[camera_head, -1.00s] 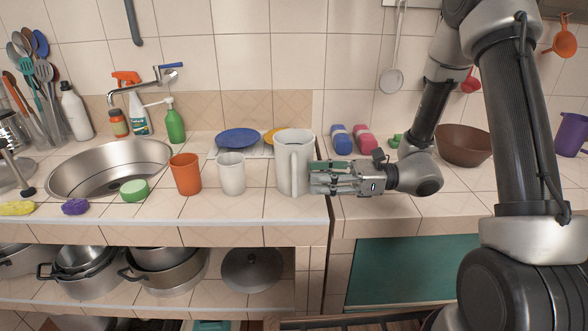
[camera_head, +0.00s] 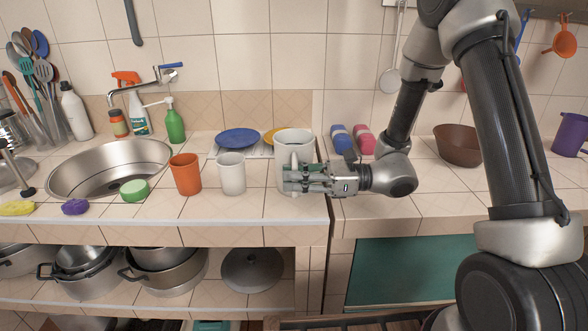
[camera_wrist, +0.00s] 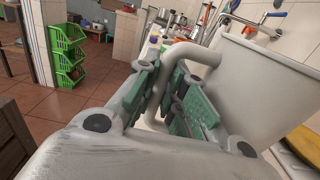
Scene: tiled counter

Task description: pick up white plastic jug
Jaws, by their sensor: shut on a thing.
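The white plastic jug (camera_head: 294,145) stands upright on the tiled counter, right of the white cup and near the counter's front edge. Its handle faces the front in the head view. My gripper (camera_head: 290,179) is in front of the jug's lower part, reaching in from the right, and hides part of the handle. In the wrist view, the jug's body (camera_wrist: 262,85) fills the right side, and its curved handle (camera_wrist: 190,52) passes between the green-padded fingers of my gripper (camera_wrist: 170,100). The fingers are shut on the handle.
A white cup (camera_head: 231,174) and an orange cup (camera_head: 187,174) stand left of the jug. Blue (camera_head: 238,138) and yellow plates lie behind. Blue (camera_head: 341,139) and pink (camera_head: 364,140) items stand behind my gripper.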

